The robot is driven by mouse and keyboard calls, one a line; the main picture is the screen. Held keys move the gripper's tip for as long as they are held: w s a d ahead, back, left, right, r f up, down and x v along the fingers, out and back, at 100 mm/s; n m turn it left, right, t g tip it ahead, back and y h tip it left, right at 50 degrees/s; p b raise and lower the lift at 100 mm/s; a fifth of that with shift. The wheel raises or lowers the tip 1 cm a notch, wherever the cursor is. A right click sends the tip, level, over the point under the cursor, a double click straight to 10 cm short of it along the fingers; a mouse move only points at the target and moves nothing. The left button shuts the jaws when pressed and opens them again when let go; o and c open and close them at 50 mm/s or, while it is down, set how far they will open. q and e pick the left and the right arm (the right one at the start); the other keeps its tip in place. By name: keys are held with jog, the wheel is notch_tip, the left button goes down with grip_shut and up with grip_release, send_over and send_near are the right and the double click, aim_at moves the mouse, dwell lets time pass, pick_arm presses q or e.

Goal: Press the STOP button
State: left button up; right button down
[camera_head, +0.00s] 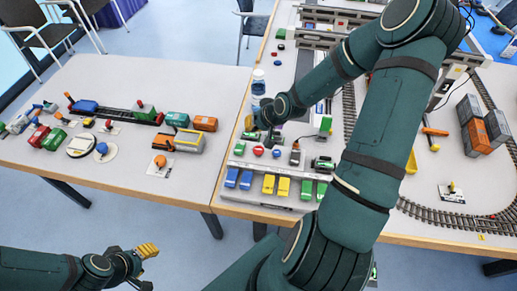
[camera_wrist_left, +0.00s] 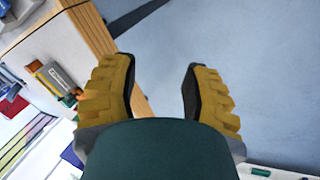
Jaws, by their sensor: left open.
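On the front left of the right table is a light control panel (camera_head: 230,167) with a red round button (camera_head: 258,150), probably the STOP button, beside a green one (camera_head: 239,148); labels are too small to read. My right gripper (camera_head: 250,122) is just behind and above these buttons, apart from the red one as far as I can tell. Its finger gap is too small to judge. My left gripper (camera_head: 147,255) is low at the front left, over the floor, away from the panel. In the left wrist view its two yellow-padded fingers (camera_wrist_left: 160,88) are spread with nothing between them.
Blue, yellow and green blocks (camera_head: 268,184) line the panel's front. Rail track (camera_head: 430,212) and stacked containers (camera_head: 475,125) lie at the right. A bottle (camera_head: 258,82) stands behind my right gripper. My right arm covers the table's middle.

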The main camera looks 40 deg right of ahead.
jog(key=shift+f, duration=0.1)
jog(key=b, duration=0.8)
send_over(254, 149)
notch_tip(254, 149, down, 7)
jog(key=shift+f, duration=0.85)
jog(key=shift+f+b, duration=0.15)
jog(key=shift+b, duration=0.15)
jog(key=shift+d+f, duration=0.1)
jog(key=shift+f, duration=0.15)
jog(key=shift+f+b, duration=0.3)
jog(key=shift+f, duration=0.1)
dwell(0.7)
jog(key=shift+r, duration=0.1)
jog(key=shift+r+p, duration=0.75)
jog(key=shift+p, duration=0.15)
